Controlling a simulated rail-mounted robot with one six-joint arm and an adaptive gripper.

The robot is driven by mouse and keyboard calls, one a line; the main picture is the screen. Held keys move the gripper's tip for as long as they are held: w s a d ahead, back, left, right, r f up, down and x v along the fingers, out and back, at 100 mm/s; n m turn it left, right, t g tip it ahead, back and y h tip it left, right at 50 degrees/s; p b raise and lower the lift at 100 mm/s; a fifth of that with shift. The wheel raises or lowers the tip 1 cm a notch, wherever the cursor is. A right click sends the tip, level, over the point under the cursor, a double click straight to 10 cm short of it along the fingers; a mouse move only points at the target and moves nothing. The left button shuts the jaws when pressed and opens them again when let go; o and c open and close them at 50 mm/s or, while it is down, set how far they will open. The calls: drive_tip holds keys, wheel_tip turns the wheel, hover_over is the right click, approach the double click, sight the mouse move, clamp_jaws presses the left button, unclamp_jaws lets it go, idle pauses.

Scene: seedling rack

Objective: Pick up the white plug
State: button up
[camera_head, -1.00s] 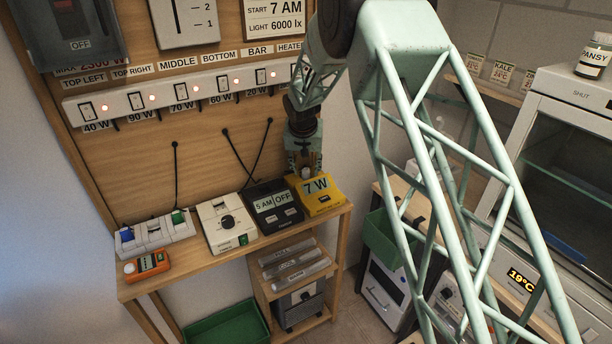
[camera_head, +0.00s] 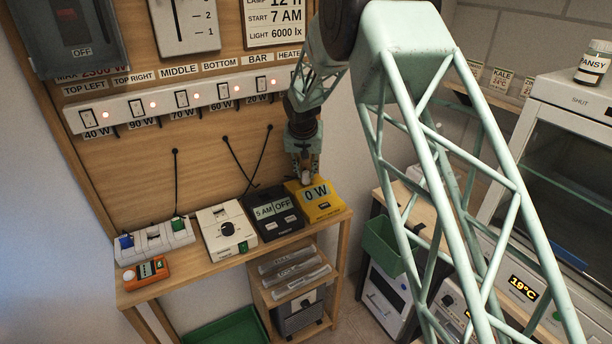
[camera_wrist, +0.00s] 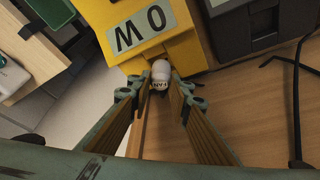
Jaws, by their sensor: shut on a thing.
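In the head view the plug (camera_head: 306,178) is a small white shape under my gripper (camera_head: 304,166), just above the yellow meter. My gripper is shut on it. The yellow meter (camera_head: 318,202) reads "0 W" and also shows in the wrist view (camera_wrist: 180,48). Whether the plug still touches the meter is hard to tell.
A black timer (camera_head: 274,212) reading "5 AM OFF", a white dial timer (camera_head: 227,229), a white socket strip (camera_head: 155,239) and an orange device (camera_head: 147,272) share the wooden shelf. A switch panel (camera_head: 180,98) is on the board behind. Black cables hang there.

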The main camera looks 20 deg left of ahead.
sight(305, 173)
wheel_tip(305, 173, up, 8)
drive_tip(key=shift+r, duration=0.1)
idle(0.4)
drive_tip(key=shift+s, duration=0.1)
idle(0.5)
